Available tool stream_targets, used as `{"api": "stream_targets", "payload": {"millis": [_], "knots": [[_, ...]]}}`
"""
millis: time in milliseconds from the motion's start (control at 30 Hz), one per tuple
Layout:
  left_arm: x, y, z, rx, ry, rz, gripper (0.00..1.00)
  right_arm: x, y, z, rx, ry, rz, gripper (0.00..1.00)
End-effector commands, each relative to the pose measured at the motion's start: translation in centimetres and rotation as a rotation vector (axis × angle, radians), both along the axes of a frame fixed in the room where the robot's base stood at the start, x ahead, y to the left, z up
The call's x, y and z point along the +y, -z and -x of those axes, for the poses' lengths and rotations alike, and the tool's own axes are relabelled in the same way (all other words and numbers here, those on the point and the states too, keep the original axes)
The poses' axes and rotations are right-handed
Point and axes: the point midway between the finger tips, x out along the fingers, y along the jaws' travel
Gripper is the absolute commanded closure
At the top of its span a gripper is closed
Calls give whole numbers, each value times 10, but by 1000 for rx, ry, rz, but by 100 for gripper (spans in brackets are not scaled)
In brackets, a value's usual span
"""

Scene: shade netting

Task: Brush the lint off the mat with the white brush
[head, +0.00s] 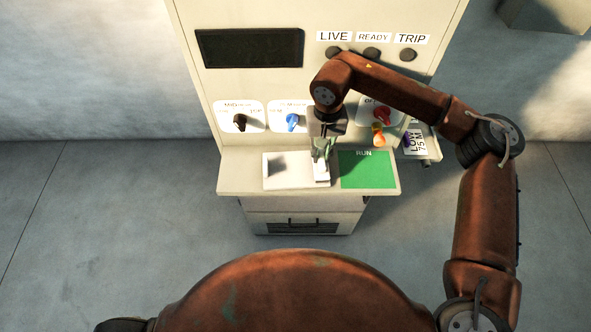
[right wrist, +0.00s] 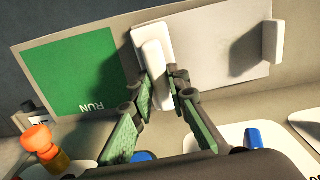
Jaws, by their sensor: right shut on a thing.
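The pale mat (head: 291,171) lies on the console's shelf, left of the green RUN panel in the head view. The mat also shows in the right wrist view (right wrist: 212,58). My right gripper (head: 321,158) points down over the mat's right part, shut on the white brush (head: 320,172). In the right wrist view the brush (right wrist: 154,72) sits between the green-padded fingers, near the mat's edge by the green panel. I cannot tell whether the brush touches the mat. I cannot make out any lint. My left gripper is not in view.
The green RUN panel (head: 367,169) is beside the mat. A white block (right wrist: 273,42) stands at the mat's other end. Behind are a blue knob (head: 292,122), a black knob (head: 240,122) and a red knob (head: 381,116). An orange piece (right wrist: 37,138) is near the green panel.

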Motion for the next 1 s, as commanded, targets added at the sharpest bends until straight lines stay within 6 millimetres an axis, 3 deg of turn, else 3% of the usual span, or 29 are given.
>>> {"api": "stream_targets", "payload": {"millis": [300, 700, 1000], "knots": [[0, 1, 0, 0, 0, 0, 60, -2, 2, -2, 2, 9, 5, 100], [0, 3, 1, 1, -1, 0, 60, 27, 1, 1, 2, -1, 2, 100], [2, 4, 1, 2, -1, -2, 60, 35, 0, 2, 2, 1, 1, 100]]}}
